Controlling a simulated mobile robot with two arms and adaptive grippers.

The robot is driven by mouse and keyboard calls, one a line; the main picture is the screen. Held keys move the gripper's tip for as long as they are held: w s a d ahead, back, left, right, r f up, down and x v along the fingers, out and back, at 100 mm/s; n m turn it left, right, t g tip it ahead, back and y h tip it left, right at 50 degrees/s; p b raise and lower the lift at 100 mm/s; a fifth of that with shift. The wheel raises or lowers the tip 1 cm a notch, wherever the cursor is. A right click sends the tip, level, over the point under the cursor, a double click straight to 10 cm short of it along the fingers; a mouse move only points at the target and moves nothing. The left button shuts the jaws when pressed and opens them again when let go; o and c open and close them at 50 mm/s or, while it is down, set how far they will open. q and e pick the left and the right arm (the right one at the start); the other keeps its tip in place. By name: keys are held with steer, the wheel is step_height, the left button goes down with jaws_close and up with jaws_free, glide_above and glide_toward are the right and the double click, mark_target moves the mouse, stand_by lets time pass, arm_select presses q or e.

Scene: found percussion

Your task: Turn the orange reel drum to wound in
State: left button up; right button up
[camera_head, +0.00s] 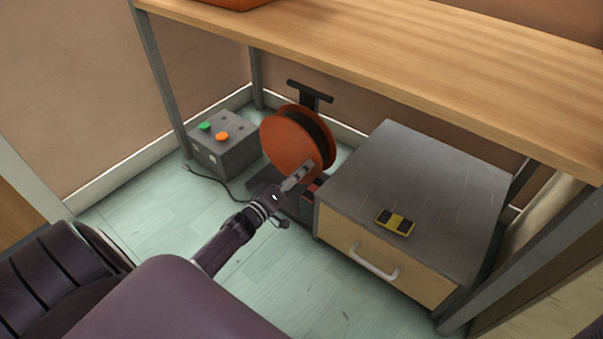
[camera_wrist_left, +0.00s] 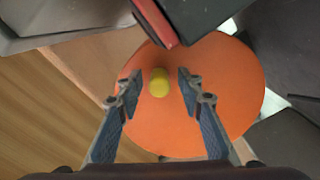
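The orange reel drum (camera_head: 287,141) stands upright on a dark stand under the workbench, with a black T-shaped handle (camera_head: 310,92) above it. In the left wrist view the drum's orange face (camera_wrist_left: 215,85) fills the middle. A yellow knob (camera_wrist_left: 159,82) on that face sits between my open left fingers (camera_wrist_left: 160,85), with a gap on each side. In the head view my left gripper (camera_head: 298,177) is at the lower right of the drum face and hides the knob. My right gripper is in neither view.
A grey box (camera_head: 225,147) with a green and an orange button stands left of the drum, its cable on the floor. A grey cabinet (camera_head: 440,170) with a drawer and a yellow-black device (camera_head: 396,222) on top stands close on the right. The wooden bench top (camera_head: 400,55) is overhead.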

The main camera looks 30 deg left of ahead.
arm_select(q)
jaws_close()
steer(key=shift+d, duration=0.1)
stand_by(0.4)
